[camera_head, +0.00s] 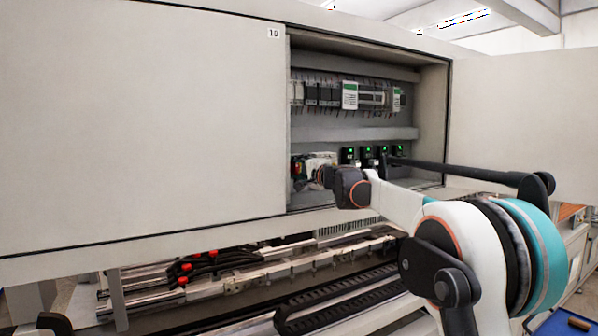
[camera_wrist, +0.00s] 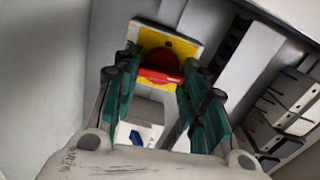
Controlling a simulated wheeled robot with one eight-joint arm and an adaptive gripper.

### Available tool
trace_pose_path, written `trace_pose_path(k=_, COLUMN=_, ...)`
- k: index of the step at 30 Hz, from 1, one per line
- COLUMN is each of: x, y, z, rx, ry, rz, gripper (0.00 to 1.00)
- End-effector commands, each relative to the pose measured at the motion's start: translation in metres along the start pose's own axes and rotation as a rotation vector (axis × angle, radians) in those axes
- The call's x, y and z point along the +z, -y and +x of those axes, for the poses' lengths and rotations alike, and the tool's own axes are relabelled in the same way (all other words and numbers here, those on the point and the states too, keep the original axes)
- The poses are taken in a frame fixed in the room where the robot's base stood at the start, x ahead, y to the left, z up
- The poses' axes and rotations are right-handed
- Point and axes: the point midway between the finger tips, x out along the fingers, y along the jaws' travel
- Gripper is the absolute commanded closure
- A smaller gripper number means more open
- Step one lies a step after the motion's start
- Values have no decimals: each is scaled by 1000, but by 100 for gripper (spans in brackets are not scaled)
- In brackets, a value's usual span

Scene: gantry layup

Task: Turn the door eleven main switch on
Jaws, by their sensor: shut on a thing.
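The main switch (camera_wrist: 165,60) shows in the wrist view as a red rotary knob on a yellow plate with a pale surround. Its bright red grip bar (camera_wrist: 160,76) lies nearly level across the picture, tilted slightly. My gripper (camera_wrist: 162,72) has its two green-sided fingers on either side of the knob, closed on it. In the head view my gripper (camera_head: 326,176) reaches into the open cabinet at its lower left. The switch cannot be made out there, and any door number by it is not readable.
The open cabinet (camera_head: 365,134) holds a row of modules (camera_head: 325,94) and several black units with green lights (camera_head: 368,152). A closed panel marked 10 (camera_head: 150,120) stands to the left. An open door (camera_head: 525,120) is at the right. Rails and cable chains run below.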

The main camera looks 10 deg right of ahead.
Motion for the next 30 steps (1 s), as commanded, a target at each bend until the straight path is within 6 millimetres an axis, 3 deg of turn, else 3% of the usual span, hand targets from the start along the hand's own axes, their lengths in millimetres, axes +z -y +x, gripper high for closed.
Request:
trace_pose_path(k=9, x=0, y=-1, z=0, rx=0, ry=-1, rz=105, gripper=84)
trace_pose_path(k=24, x=0, y=-1, z=0, rx=0, ry=-1, rz=123, gripper=85)
trace_pose_path(k=25, x=0, y=-1, z=0, rx=0, ry=-1, rz=123, gripper=58)
trace_pose_path(k=27, x=0, y=-1, z=0, rx=0, ry=0, rz=123, gripper=43)
trace_pose_path(k=30, x=0, y=-1, z=0, rx=0, ry=0, rz=123, gripper=40)
